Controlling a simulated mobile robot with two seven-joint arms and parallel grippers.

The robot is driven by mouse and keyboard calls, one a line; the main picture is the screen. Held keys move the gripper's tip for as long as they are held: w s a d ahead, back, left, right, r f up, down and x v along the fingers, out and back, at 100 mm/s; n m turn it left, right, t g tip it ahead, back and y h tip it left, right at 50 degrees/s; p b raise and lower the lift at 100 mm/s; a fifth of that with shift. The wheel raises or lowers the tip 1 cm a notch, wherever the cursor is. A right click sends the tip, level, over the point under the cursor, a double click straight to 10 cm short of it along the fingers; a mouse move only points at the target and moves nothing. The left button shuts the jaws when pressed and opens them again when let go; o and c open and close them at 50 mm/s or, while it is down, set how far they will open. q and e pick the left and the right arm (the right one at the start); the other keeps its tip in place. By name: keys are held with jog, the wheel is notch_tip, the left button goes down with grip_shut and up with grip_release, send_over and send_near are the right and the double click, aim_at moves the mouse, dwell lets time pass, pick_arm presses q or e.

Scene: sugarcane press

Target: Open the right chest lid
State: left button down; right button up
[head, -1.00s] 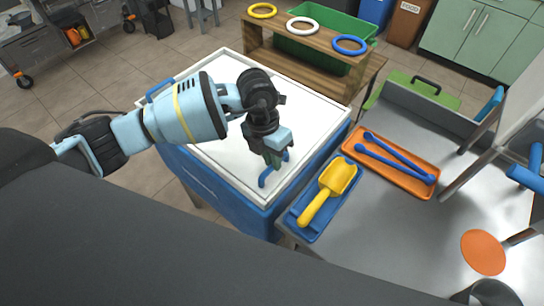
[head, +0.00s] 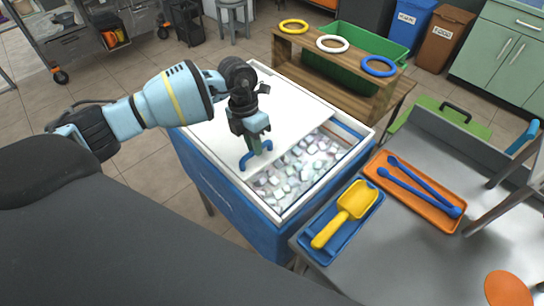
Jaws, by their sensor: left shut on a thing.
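The blue chest (head: 222,192) stands left of the metal counter, with a white rim. Its white right lid (head: 287,118) is slid to the left, so the right part of the chest is open and shows ice cubes (head: 305,165). My left gripper (head: 254,148) points down over the lid and is shut on its blue handle (head: 248,160). My left arm covers the far left of the chest top. My right gripper is not in view.
On the metal counter (head: 415,235) lie a yellow scoop (head: 347,213) in a blue tray and blue tongs (head: 425,187) in an orange tray (head: 390,184). A wooden rack (head: 335,75) with three rings stands behind the chest.

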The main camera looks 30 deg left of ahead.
pick_arm(q)
jog(key=shift+w+a, duration=0.2)
jog(key=shift+a, duration=0.35)
jog(key=shift+w+a, duration=0.2)
jog(key=shift+a, duration=0.3)
jog(key=shift+w+a, duration=0.1)
jog(key=shift+a, duration=0.2)
jog(key=c, duration=1.4)
grip_release()
